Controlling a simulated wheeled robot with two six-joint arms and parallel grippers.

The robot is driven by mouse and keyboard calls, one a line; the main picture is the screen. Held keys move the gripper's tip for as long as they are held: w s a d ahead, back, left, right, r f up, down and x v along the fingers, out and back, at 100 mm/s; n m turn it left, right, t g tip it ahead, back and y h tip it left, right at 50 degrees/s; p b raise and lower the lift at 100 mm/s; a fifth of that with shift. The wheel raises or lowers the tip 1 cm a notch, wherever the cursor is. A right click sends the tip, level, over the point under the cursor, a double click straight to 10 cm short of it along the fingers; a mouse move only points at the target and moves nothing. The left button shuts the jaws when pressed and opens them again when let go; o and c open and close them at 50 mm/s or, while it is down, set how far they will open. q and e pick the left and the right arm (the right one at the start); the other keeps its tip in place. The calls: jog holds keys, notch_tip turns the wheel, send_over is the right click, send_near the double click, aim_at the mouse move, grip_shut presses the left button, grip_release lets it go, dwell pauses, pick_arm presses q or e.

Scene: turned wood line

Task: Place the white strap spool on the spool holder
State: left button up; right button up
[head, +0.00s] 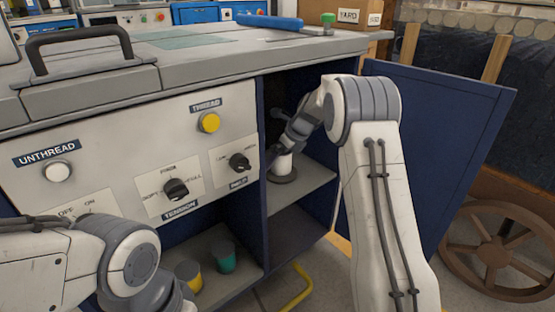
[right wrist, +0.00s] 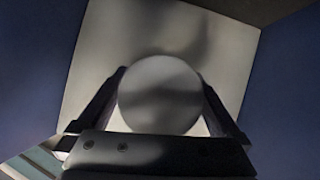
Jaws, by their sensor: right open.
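A white cylinder (head: 283,165), which looks like the white strap spool, stands upright in the open right bay of the cabinet. A dark round disc (head: 285,178) is under it on the grey shelf; I cannot tell whether this is the spool holder or part of the spool. My right gripper (head: 282,150) reaches down into the bay over the cylinder. In the right wrist view the cylinder's round top (right wrist: 160,95) sits between the two open fingers, with one on each side. My left arm shows at lower left, but its fingers are out of view.
A blue door (head: 445,140) stands open to the right of my right arm. Teal (head: 222,258) and yellow (head: 189,275) spools stand on the lower left shelf. The control panel (head: 130,145) with knobs borders the bay at left. A spoked wheel (head: 500,250) leans at right.

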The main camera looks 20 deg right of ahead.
jog(key=p+v, duration=0.3)
jog(key=v, duration=0.3)
jog(key=shift+s+d+r, duration=0.1)
jog(key=shift+r, duration=0.3)
